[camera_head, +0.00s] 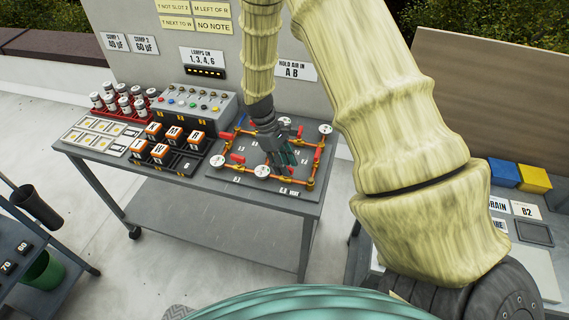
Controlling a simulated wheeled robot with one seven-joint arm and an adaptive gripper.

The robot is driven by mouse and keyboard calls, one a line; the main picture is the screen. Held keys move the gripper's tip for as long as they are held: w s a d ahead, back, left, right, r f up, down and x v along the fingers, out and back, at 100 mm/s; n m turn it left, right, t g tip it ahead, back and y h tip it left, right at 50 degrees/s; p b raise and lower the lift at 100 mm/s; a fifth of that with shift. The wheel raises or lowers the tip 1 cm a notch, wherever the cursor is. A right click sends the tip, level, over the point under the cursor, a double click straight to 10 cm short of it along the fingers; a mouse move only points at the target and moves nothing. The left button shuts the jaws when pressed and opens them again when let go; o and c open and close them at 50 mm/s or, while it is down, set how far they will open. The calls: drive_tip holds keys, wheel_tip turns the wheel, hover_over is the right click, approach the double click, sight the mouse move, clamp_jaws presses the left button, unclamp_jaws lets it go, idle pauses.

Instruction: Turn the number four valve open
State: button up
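A grey valve board (232,178) lies on the right part of the metal table. It carries a square loop of orange pipes with several small red valve handles, one at the left (237,158) and one at the right (318,155). Several round white gauges, such as one at the upper right (325,129), sit on the loop. The number labels are too small to read surely, so I cannot tell which valve is number four. My gripper (286,160) points down over the right middle of the board and hides part of it. Its opening and any contact are unclear.
A wall with signs (215,26) rises behind. A second table with blue (504,173) and yellow blocks is at right.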

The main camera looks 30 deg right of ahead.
drive_tip(key=v, duration=1.2)
drive_tip(key=shift+f, duration=0.1)
idle(0.4)
